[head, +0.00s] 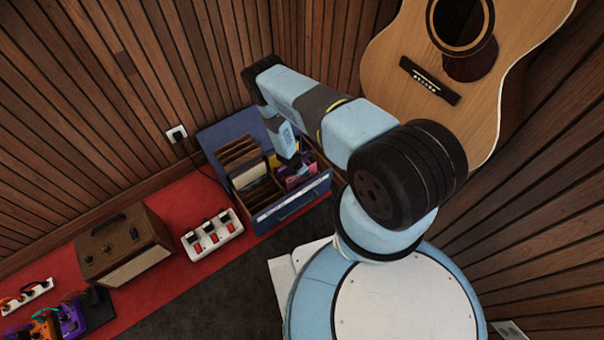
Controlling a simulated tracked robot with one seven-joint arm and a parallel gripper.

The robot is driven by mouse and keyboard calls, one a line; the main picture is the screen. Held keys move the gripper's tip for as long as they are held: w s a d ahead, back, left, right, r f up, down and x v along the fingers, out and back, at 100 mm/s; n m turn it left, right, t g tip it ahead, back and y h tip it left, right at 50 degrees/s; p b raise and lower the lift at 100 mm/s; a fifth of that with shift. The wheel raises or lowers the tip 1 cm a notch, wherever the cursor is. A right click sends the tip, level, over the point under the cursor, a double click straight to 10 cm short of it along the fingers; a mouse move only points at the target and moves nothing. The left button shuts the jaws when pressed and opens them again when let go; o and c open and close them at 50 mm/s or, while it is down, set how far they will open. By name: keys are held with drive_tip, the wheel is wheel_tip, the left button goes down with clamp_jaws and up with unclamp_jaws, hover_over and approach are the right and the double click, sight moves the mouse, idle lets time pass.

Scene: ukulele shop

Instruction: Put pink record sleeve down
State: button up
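My gripper (297,162) points down into the right part of a blue record crate (318,190). It is small and partly hidden by my own wrist, so I cannot tell whether its fingers are open or shut. Pink and purple sleeves (297,182) stand in the right compartment just below my gripper, with some yellow beside them. I cannot tell which one is the pink record sleeve, or whether my gripper touches it.
The crate's left compartment holds several brown sleeves (240,158). A white power strip (212,235), a brown amplifier (122,243) and small pedals (72,318) stand left on a red carpet (190,205). A guitar (405,50) hangs at the right. Wood-panelled walls close in the corner.

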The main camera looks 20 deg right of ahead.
drive_tip(key=v, duration=1.1)
drive_tip(key=shift+a+r, duration=0.15)
drive_tip(key=shift+r, duration=0.25)
